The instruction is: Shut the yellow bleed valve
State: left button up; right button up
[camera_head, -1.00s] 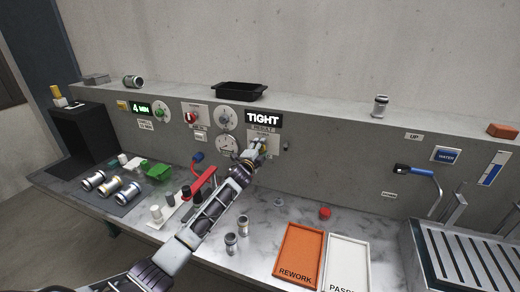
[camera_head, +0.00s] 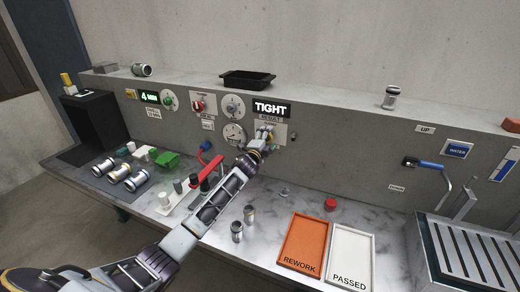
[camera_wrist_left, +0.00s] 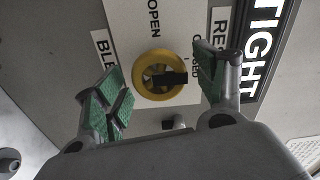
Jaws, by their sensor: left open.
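The yellow bleed valve (camera_wrist_left: 146,88) is a round handwheel on a pale plate in the left wrist view. A black bar on it reaches from its middle toward the right, on the side of the partly hidden "CLOSED" label; "OPEN" stands above. My left gripper (camera_wrist_left: 163,76) is open, one green-padded finger on each side of the wheel, with visible gaps. In the head view my left gripper (camera_head: 265,139) is at the panel under the "TIGHT" display (camera_head: 271,108) and largely covers the valve. My right gripper is not in view.
Dials and a red knob (camera_head: 198,105) sit left on the panel. On the bench are metal castings (camera_head: 120,173), a red lever (camera_head: 207,170), two small cylinders (camera_head: 237,231), an orange rework tray (camera_head: 281,246) and a white passed tray (camera_head: 336,268). A blue-handled lever (camera_head: 424,164) is at right.

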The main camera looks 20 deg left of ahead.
pick_arm(q)
jog(key=s, duration=1.1)
jog(key=shift+s, duration=0.3)
dwell(0.8)
